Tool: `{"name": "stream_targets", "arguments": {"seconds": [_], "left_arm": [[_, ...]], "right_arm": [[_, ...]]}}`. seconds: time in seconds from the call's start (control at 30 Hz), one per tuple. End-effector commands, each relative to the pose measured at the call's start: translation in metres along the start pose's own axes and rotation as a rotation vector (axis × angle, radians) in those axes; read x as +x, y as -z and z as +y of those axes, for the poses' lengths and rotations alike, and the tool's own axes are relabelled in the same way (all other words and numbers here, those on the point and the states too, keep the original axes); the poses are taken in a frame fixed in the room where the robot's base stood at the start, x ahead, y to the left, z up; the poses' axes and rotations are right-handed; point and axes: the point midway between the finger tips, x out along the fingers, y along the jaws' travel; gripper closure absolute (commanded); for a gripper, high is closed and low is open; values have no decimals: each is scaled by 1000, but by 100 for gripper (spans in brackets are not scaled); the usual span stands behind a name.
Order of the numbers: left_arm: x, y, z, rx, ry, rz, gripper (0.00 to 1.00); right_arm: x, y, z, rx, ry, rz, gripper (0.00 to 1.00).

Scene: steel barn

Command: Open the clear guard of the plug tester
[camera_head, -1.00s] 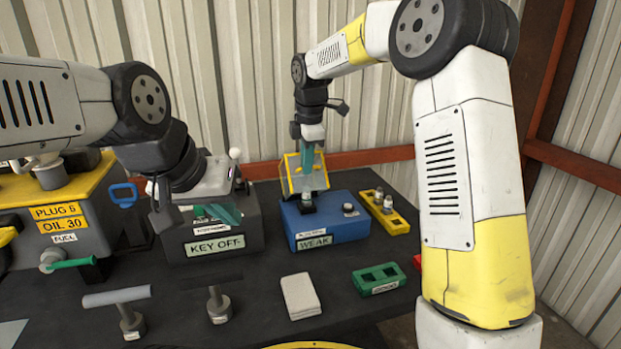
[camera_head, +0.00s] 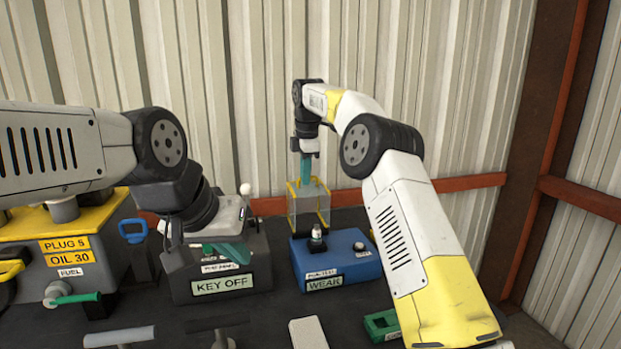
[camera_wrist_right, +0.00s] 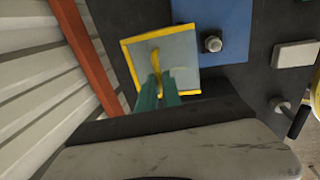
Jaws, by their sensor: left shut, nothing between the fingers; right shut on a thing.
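The plug tester (camera_head: 352,268) is a blue box labelled WEAK, with a plug (camera_head: 317,236) upright on its top. Its clear guard (camera_head: 300,208), a yellow-edged panel, stands raised at the tester's back, behind the plug. In the right wrist view the guard (camera_wrist_right: 185,50) lies beside the plug (camera_wrist_right: 213,44), not over it. My right gripper (camera_head: 306,178) is shut on the guard's yellow handle (camera_wrist_right: 156,62), its teal fingers pointing down.
The grey KEY OFF box (camera_head: 180,287) stands left of the tester. A yellow-topped machine labelled PLUG 5 and OIL 30 (camera_head: 85,285) is further left. A green holder (camera_head: 378,328) and a white pad (camera_head: 308,335) lie in front. The ribbed wall is close behind.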

Motion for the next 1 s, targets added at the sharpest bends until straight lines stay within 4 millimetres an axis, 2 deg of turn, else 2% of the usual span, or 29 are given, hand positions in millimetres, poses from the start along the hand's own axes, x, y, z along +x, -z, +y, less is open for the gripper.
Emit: {"name": "stream_targets", "arguments": {"seconds": [0.3, 0.77, 0.8, 0.9, 1.0], "left_arm": [[0, 0, 0, 0, 0, 0, 100], [0, 0, 0, 0, 0, 0, 100], [0, 0, 0, 0, 0, 0, 100], [0, 0, 0, 0, 0, 0, 100], [0, 0, 0, 0, 0, 0, 100]], "right_arm": [[4, 0, 11, 0, -1, 0, 100], [3, 0, 13, 0, -5, 0, 100], [3, 0, 13, 0, -5, 1, 89], [3, 0, 13, 0, -5, 1, 70], [3, 0, 13, 0, -4, 0, 69]]}}
